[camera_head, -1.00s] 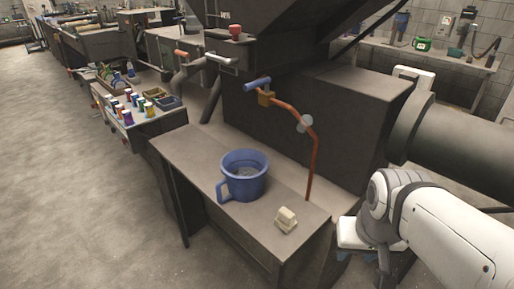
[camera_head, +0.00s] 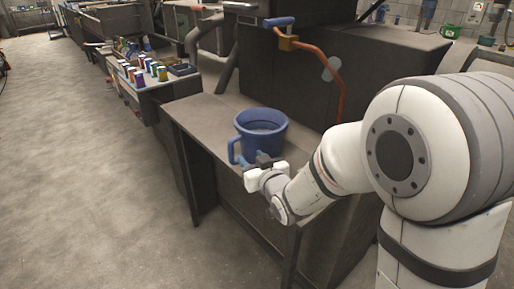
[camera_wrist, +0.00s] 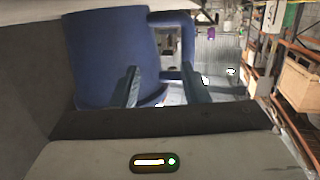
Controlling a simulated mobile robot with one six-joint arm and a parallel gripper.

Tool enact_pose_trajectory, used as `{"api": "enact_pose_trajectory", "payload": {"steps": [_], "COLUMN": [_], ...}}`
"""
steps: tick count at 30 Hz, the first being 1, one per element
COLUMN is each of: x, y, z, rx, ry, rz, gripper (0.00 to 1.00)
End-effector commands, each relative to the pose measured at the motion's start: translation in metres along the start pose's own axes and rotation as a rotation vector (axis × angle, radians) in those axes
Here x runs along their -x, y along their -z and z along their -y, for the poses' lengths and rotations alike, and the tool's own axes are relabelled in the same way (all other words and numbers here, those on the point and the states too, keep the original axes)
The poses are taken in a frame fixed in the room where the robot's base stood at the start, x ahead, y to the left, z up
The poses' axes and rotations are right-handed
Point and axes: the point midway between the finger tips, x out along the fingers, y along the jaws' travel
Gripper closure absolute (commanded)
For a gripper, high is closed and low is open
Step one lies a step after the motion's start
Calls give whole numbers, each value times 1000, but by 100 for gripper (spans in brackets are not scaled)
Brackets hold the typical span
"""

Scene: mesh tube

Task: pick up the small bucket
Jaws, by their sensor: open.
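The small blue bucket (camera_head: 262,133) stands upright on the grey bench, with its handle (camera_head: 233,151) on its left side. My gripper (camera_head: 262,160) is at the near side of the bucket, low and close to the handle. In the wrist view the bucket (camera_wrist: 100,55) fills the upper left, with its handle (camera_wrist: 187,45) to the right. My gripper (camera_wrist: 160,84) is open there, its two dark fingers pointing at the bucket and its handle. Part of the handle shows between or behind the fingers; I cannot tell whether they touch it.
The bench (camera_head: 205,112) has bare room left of the bucket. An orange pipe (camera_head: 327,58) with a blue-handled valve rises behind it. A side table with several coloured cans (camera_head: 138,78) stands at the back left. Open floor lies to the left.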

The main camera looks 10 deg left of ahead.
Motion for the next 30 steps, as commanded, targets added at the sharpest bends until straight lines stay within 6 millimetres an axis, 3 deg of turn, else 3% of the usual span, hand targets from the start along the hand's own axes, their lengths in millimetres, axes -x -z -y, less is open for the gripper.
{"api": "enact_pose_trajectory", "payload": {"steps": [1,7,24,30], "x": [-6,-16,-84,-91], "y": [-10,-11,1,2], "z": [11,33,38,38], "rx": [0,-2,-3,-4], "ry": [24,72,76,75], "rz": [-34,-125,-135,-135], "gripper": [59,59,59,59]}}
